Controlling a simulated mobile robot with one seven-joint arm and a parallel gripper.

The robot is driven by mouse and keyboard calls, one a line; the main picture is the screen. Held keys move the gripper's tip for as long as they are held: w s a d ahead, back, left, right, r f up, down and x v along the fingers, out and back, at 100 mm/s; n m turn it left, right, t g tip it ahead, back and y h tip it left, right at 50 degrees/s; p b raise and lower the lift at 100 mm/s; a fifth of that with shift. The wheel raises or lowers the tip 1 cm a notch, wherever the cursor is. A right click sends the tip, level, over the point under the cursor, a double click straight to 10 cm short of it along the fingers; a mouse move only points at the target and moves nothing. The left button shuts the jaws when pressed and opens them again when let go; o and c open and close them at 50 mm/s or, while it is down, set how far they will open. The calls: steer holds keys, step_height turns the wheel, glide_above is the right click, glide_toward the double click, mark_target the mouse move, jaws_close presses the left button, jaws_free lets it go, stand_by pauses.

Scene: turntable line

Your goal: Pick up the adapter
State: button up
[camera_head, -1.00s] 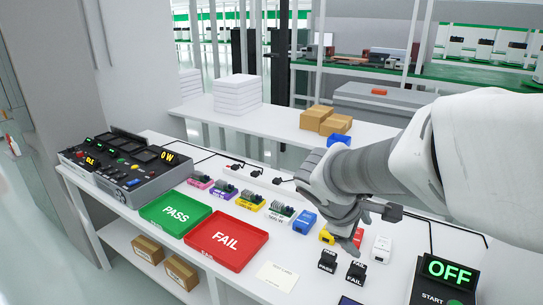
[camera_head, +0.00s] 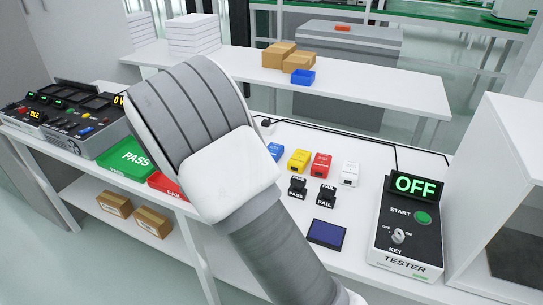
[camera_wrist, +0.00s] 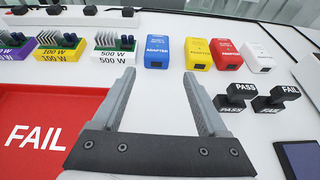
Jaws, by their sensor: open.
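Several adapters stand in a row on the white table. The blue adapter (camera_head: 274,152) is leftmost and its face reads ADAPTER in the wrist view (camera_wrist: 157,51). Beside it are a yellow adapter (camera_head: 299,160), a red adapter (camera_head: 320,165) and a white adapter (camera_head: 349,174). In the wrist view my gripper (camera_wrist: 158,75) is open and empty, its two fingers pointing toward the row. The left fingertip is left of the blue adapter and the right one is near the yellow adapter. In the head view my arm hides the gripper.
PASS (camera_wrist: 236,96) and FAIL (camera_wrist: 275,99) stamps stand right of my fingers, near a dark blue pad (camera_head: 327,232). A red FAIL tray (camera_wrist: 50,103) lies left. Boards marked 100 W (camera_wrist: 61,50) and 500 W (camera_wrist: 114,47) stand left of the blue adapter. The tester (camera_head: 409,225) reads OFF.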

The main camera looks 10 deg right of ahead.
mark_target(272, 150)
steer(key=shift+w+f, duration=0.3)
steer(key=shift+f, duration=0.05)
steer(key=b+x, duration=0.2)
steer(key=x, duration=1.4)
steer(key=shift+w+d+f+b, duration=0.1)
steer(key=shift+w+d+b, duration=0.05)
steer(key=shift+w+b, duration=0.25)
steer(key=shift+s, duration=0.1)
jaws_close()
